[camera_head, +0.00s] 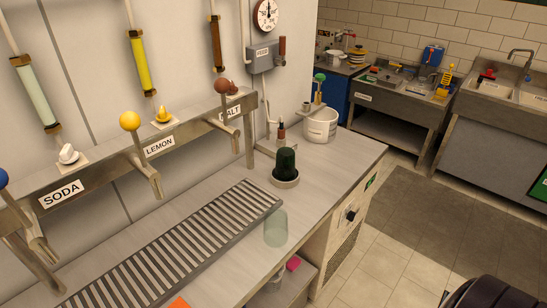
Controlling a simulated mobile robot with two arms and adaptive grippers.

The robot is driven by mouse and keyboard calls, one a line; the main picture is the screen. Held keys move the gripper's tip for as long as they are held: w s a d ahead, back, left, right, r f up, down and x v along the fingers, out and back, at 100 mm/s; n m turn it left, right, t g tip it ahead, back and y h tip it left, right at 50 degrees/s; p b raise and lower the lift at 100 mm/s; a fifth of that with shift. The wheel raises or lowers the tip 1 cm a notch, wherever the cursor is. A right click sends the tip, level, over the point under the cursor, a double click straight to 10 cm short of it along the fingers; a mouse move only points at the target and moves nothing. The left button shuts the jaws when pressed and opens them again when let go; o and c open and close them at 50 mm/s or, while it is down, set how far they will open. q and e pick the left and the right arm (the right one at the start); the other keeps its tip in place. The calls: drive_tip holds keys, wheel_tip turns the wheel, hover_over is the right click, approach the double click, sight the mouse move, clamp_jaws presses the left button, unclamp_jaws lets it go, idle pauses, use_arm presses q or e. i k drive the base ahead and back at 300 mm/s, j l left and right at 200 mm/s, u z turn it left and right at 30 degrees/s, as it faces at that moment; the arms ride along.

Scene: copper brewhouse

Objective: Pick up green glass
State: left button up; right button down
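A pale green, see-through glass (275,229) stands on the counter near its front edge, just right of the slotted drip grate. A dark green glass-like vessel (285,163) sits farther back on a round grey metal base (285,181). I cannot tell whether the dark one is upside down. Nothing is touching the pale glass.
Left of the glasses runs a drip grate (180,250) below the tap rail with SODA, LEMON and MALT labels. A white bucket (320,126) stands at the counter's far end. Sinks (505,92) are at the back right. Open floor with a dark mat (450,225) lies right.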

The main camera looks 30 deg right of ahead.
sight(285, 170)
drive_tip(key=k+l+z, duration=0.15)
drive_tip(key=l, duration=0.95)
drive_tip(key=l+z, duration=0.15)
drive_tip(key=l, duration=0.95)
